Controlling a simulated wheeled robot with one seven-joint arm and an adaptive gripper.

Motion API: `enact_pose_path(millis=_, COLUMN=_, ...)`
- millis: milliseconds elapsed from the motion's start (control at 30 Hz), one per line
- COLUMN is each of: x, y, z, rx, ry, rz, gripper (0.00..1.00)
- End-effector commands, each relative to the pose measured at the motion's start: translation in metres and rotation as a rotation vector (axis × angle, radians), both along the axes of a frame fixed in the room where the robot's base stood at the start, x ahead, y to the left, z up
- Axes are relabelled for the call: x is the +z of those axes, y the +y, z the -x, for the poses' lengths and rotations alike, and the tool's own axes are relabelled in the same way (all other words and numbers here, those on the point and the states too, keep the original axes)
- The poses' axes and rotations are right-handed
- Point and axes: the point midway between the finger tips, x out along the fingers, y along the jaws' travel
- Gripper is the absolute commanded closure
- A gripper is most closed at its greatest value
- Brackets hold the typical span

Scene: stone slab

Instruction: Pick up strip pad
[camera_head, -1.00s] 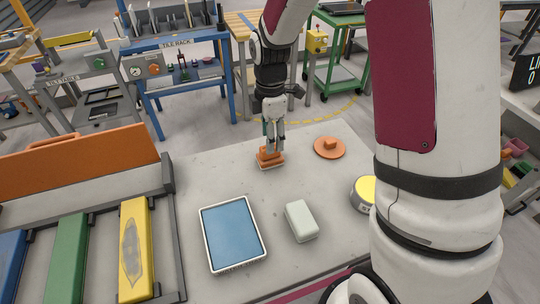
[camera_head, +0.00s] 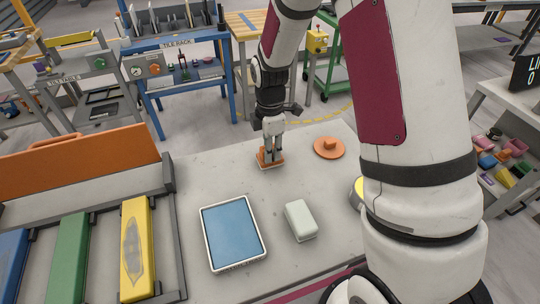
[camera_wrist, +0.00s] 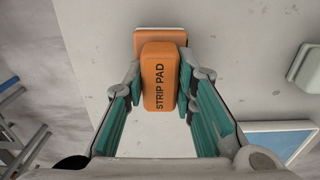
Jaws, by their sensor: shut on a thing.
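The strip pad (camera_head: 271,164) is an orange block with a raised grip, near the back edge of the stone slab. In the wrist view the strip pad (camera_wrist: 158,88) has "STRIP PAD" printed on its raised orange grip, with a wider orange and white base beyond it. My gripper (camera_head: 271,155) points down over it. In the wrist view the teal-lined fingers of my gripper (camera_wrist: 160,78) are shut on the two sides of the grip. The pad appears to rest on the slab. The fingers partly hide it in the head view.
A round orange piece (camera_head: 329,147) lies right of the pad. A white-rimmed blue tray (camera_head: 205,235), a white block (camera_head: 300,220) and a partly hidden yellow-topped round item (camera_head: 358,189) are nearer. A rack with coloured bars (camera_head: 137,245) stands left. The slab (camera_head: 215,175) is clear between.

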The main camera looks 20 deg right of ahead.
Motion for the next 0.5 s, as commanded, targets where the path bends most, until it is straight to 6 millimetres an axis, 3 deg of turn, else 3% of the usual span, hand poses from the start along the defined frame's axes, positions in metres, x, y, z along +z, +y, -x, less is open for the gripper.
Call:
enact_pose_path(millis=267, x=0.007, y=0.0, z=-0.001, rx=0.0, ry=-0.002, rz=0.0, gripper=1.0)
enact_pose_path(millis=500, x=0.05, y=0.0, z=-0.002, rx=0.0, ry=-0.006, rz=0.0, gripper=1.0)
